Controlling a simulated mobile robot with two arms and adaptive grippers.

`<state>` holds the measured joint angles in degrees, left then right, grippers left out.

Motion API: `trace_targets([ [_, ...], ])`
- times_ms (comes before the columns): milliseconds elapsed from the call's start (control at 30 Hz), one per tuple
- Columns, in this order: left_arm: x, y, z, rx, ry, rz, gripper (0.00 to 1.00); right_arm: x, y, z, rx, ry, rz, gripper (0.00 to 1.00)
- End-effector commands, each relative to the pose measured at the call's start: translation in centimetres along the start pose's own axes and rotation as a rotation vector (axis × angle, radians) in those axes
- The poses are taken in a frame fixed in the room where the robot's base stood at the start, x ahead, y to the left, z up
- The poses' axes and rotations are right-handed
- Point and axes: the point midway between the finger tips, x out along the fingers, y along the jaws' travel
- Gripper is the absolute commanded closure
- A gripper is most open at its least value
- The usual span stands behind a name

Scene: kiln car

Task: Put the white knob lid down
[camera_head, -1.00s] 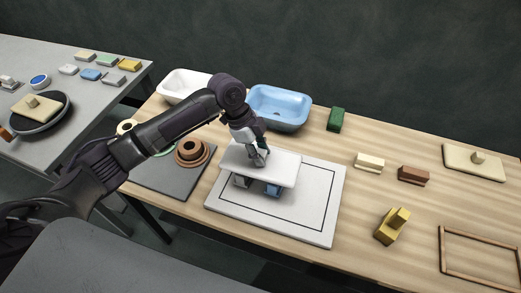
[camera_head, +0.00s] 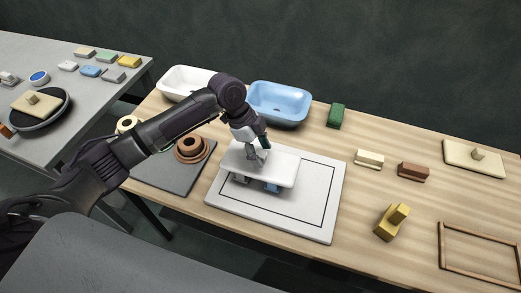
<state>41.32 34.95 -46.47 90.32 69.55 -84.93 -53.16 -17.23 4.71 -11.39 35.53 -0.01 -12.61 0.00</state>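The white knob lid (camera_head: 283,170) is a flat rectangular slab, roughly level, over the white board with a dark outline (camera_head: 308,215) on the table. My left gripper (camera_head: 258,160) comes down from above onto the middle of the lid, fingers around the knob, which they mostly hide. It looks shut on the knob. My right gripper is out of view.
Behind are a white basin (camera_head: 186,82) and a blue basin (camera_head: 279,104). Brown round pieces (camera_head: 191,149) sit on a grey mat left of the board. A yellow piece (camera_head: 391,223), a cream block (camera_head: 369,159) and a wooden frame (camera_head: 478,277) lie to the right, with bare table between.

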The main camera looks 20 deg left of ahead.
Motion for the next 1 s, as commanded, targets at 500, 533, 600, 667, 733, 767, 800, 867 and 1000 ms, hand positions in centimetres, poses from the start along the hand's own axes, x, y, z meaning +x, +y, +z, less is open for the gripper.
trace_targets([
  [500, -4.5, -0.1, -0.4, 0.003, -0.001, -0.007, 0.42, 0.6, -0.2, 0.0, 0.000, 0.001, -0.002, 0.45],
  [533, -5.2, -0.1, -0.4, 0.002, -0.001, -0.005, 0.42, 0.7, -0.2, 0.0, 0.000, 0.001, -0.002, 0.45],
  [600, -6.8, -0.1, -0.4, 0.002, 0.000, -0.006, 0.42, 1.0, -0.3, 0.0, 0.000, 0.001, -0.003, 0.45],
  [667, -8.2, -0.2, -0.4, 0.001, -0.001, -0.006, 0.42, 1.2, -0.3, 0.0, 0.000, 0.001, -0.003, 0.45],
  [733, -9.6, -0.1, -0.4, 0.001, -0.001, -0.005, 0.42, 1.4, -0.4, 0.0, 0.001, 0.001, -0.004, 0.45],
  [767, -10.1, -0.1, -0.4, 0.002, -0.001, -0.005, 0.42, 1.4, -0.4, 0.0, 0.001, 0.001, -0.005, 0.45],
  [800, -10.8, -0.1, -0.5, 0.002, 0.000, -0.004, 0.42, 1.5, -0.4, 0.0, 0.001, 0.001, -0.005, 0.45],
  [867, -11.6, -0.1, -0.5, 0.001, 0.000, -0.004, 0.42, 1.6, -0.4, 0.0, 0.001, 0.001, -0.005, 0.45],
  [1000, -12.8, -0.1, -0.5, 0.000, 0.000, -0.001, 0.42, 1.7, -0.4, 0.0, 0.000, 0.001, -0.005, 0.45],
])
